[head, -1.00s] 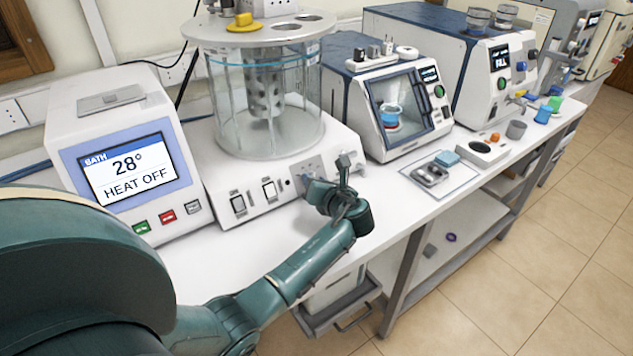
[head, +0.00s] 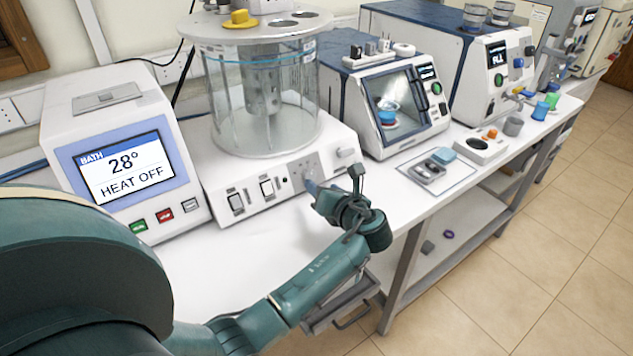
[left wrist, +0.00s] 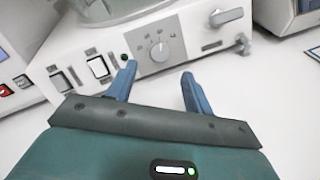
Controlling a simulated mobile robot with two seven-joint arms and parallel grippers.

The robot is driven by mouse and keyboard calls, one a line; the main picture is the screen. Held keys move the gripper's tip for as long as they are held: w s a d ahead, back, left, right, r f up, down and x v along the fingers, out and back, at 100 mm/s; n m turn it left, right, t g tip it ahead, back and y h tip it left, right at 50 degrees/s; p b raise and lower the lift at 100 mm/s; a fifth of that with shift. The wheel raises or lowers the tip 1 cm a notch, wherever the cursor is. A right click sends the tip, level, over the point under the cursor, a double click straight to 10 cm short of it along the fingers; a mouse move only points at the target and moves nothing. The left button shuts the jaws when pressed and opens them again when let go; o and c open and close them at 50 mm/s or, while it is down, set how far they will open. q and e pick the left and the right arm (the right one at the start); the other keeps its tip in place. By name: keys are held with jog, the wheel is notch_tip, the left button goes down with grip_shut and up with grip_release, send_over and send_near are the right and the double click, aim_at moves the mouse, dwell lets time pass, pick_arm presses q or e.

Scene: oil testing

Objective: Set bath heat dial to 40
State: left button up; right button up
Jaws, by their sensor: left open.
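The bath unit (head: 280,195) stands on the bench with a clear glass jar (head: 222,100) on it. Its grey round dial (left wrist: 159,51) sits on a grey front plate with small marks, too small to read. The dial's pointer looks roughly upward. In the head view my left gripper (head: 312,187) is in front of that plate and partly covers it. In the left wrist view its blue fingers (left wrist: 158,84) are open and empty, apart from the dial, which shows beyond and between them. The display (head: 124,172) reads BATH 28° HEAT OFF. My right gripper is not in view.
Rocker switches (left wrist: 97,67) are left of the dial and a grey lever knob (left wrist: 226,16) is right of it. A windowed instrument (head: 400,100) stands right of the bath. A mat with small trays (head: 430,172) lies on the bench. Bare bench top is in front of the bath.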

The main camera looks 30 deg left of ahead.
pick_arm(q)
jog(key=v, duration=0.7)
jog(key=shift+d+f, duration=0.1)
